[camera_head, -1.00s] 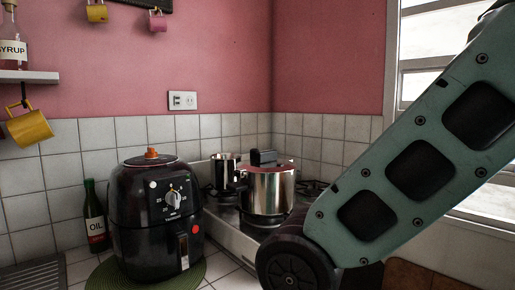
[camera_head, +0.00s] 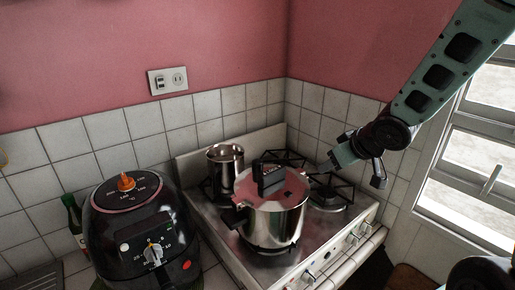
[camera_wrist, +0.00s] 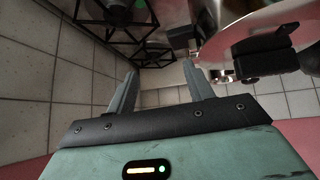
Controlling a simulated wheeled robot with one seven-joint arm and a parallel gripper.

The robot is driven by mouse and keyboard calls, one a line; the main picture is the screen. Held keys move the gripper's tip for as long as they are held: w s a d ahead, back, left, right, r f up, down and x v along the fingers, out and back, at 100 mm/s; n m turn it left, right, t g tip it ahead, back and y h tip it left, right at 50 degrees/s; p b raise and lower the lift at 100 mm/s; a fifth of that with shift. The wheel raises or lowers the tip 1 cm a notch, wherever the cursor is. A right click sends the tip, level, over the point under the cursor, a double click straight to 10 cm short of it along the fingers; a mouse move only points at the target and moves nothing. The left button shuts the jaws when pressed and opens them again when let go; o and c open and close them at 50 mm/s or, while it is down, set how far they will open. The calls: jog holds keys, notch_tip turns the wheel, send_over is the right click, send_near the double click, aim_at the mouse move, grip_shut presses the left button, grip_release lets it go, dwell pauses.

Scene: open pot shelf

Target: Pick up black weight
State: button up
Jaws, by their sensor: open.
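A black block (camera_head: 269,177), which looks like the black weight, is on top of the reddish lid of a steel pot (camera_head: 270,222). Whether it rests loose or is part of the lid, I cannot tell. In the wrist view, a dark block (camera_wrist: 262,52) shows at the upper right against the lid. My gripper (camera_head: 324,167) is to the right of the pot, apart from the block, over the back right of the stove. In the wrist view my gripper (camera_wrist: 159,68) is open, with nothing between its fingers.
The pot stands on a steel stove (camera_head: 235,258) with black grates. A smaller pot (camera_head: 225,165) stands behind it. A black air fryer (camera_head: 140,240) is at the left, with a green bottle (camera_head: 75,218) beside it. Tiled walls close the corner; a window (camera_head: 480,150) is at the right.

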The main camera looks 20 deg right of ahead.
jog(key=s+a+r+n+y, duration=0.2)
jog(key=a+r+n+y, duration=0.25)
jog(key=y, duration=0.55)
send_near(261, 161)
jog(key=shift+w+a+f+t+p, duration=0.2)
jog(key=shift+w+a+f, duration=0.2)
jog(key=shift+a+f, duration=0.2)
jog(key=shift+w+a+f+t+p, duration=0.1)
jog(key=shift+w+a+f+p, duration=0.1)
jog(key=shift+w+a+f, duration=0.3)
jog(key=x, duration=0.1)
jog(key=p+x, duration=0.1)
jog(key=x, duration=0.2)
jog(key=shift+w+a+r+p, duration=0.2)
jog(key=shift+w+a+p, duration=0.1)
jog(key=shift+p, duration=0.1)
jog(key=shift+w+a+f, duration=0.15)
jog(key=shift+a+f, duration=0.05)
jog(key=shift+a, duration=0.05)
jog(key=c, duration=1.1)
